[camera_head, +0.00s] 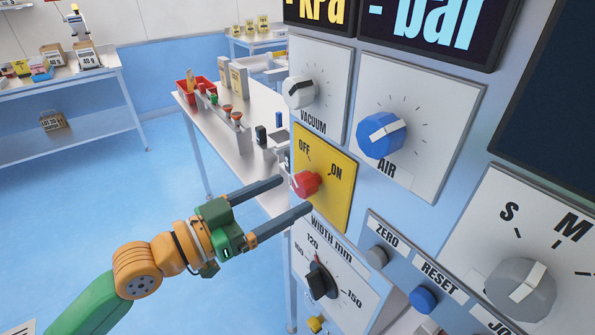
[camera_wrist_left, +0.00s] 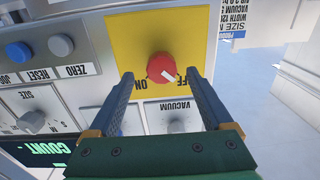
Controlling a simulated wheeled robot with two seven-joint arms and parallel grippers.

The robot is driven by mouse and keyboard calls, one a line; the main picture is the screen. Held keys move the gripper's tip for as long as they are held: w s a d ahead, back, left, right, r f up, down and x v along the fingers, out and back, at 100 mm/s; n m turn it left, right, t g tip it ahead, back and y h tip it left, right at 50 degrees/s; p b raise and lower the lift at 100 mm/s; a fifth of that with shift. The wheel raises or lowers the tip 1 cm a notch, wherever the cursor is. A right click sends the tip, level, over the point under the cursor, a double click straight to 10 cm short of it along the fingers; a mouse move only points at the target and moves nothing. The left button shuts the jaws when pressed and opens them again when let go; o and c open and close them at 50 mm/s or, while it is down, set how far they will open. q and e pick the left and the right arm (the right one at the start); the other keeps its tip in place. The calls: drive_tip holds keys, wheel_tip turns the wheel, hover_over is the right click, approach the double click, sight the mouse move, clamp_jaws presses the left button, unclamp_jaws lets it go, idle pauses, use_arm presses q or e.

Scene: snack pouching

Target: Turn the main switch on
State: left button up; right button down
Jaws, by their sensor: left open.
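The main switch is a red round knob (camera_head: 306,183) on a yellow plate (camera_head: 338,205) marked OFF and ON. The knob also shows in the left wrist view (camera_wrist_left: 160,67), where its white mark points toward the OFF lettering, partly hidden by a finger. My left gripper (camera_head: 297,194) is open, its two fingers reaching toward the panel at the knob. In the left wrist view the fingertips (camera_wrist_left: 160,76) lie on either side of the knob. I cannot tell whether they touch it. My right gripper is not in view.
Close around the plate are the white vacuum knob (camera_head: 300,92), the blue air knob (camera_head: 382,135), the black width knob (camera_head: 321,281), and the zero (camera_head: 377,258) and reset (camera_head: 423,300) buttons. A table with small goods (camera_head: 185,112) stands behind. Open blue floor lies left.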

sight(298, 188)
use_arm(q)
drive_tip(key=p+x, duration=0.1)
drive_tip(key=x, duration=0.3)
drive_tip(key=shift+r, duration=0.1)
drive_tip(key=shift+w+f, duration=0.2)
drive_tip(key=shift+w, duration=0.05)
drive_tip(key=shift+s, duration=0.2)
drive_tip(key=c, duration=0.5)
drive_tip(key=shift+w, duration=0.1)
clamp_jaws()
drive_tip(key=shift+f+m+b, duration=0.15)
drive_tip(key=shift+m+b, duration=1.2)
drive_tip(key=shift+m, duration=0.35)
drive_tip(key=shift+m+b, duration=0.45)
drive_tip(key=shift+m, duration=0.45)
drive_tip(key=m, duration=0.2)
drive_tip(key=shift+m+b, duration=0.3)
drive_tip(key=shift+r+m, duration=0.2)
drive_tip(key=shift+m, duration=0.8)
drive_tip(key=m, duration=0.2)
drive_tip(key=shift+m, duration=0.4)
drive_tip(key=m+p, duration=0.2)
drive_tip(key=m, duration=0.3)
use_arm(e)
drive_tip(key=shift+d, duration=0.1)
use_arm(q)
drive_tip(key=shift+m, duration=0.4)
